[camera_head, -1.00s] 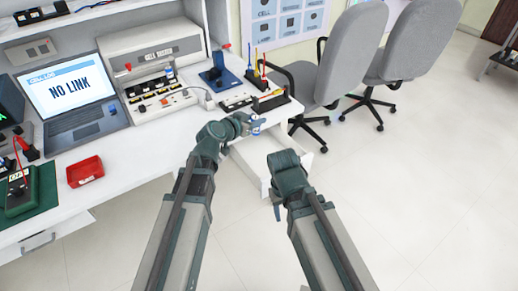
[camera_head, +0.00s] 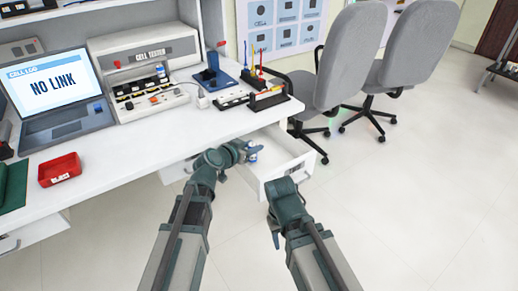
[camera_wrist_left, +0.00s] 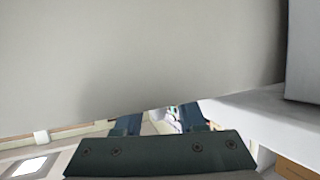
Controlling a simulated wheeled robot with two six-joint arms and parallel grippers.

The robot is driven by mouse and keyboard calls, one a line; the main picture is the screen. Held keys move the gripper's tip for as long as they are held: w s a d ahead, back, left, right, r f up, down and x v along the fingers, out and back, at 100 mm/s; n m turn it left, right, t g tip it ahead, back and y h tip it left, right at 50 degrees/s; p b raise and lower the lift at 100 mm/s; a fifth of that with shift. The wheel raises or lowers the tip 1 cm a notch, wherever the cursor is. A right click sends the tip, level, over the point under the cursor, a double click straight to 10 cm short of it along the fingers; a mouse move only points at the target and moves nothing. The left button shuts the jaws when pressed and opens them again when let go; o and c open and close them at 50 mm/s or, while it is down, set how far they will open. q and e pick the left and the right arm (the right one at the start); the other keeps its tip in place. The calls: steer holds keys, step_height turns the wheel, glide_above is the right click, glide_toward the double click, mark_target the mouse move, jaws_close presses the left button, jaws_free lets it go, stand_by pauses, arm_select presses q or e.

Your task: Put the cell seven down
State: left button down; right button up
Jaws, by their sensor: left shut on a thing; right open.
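My left gripper (camera_head: 256,149) is shut on a small blue-and-white cell (camera_head: 252,156); any number on it is too small to read. It holds the cell over the open white drawer (camera_head: 299,168) under the desk's right end. Whether the cell touches the drawer floor cannot be told. In the left wrist view the gripper's fingers (camera_wrist_left: 160,120) are partly hidden behind a dark plate, and the cell is not clear. My right gripper (camera_head: 274,232) is open, low in front of the drawer, its fingers small and partly hidden by the wrist.
The white desk (camera_head: 120,158) carries a laptop (camera_head: 55,95), a cell tester (camera_head: 150,75), a red tray (camera_head: 60,170), a blue stand (camera_head: 212,75) and a black rack (camera_head: 268,98). Grey chairs (camera_head: 345,60) stand right of the drawer.

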mark_target(255, 144)
arm_select(q)
steer(key=shift+w+d, duration=0.25)
steer(key=shift+w, duration=0.25)
steer(key=shift+w+d, duration=0.4)
steer(key=shift+w, duration=0.25)
steer(key=shift+w+d, duration=0.35)
steer(key=shift+w, duration=0.25)
steer(key=shift+f+b, duration=0.55)
steer(key=shift+f, duration=0.15)
steer(key=c, duration=0.5)
jaws_free()
steer(key=shift+s, duration=0.1)
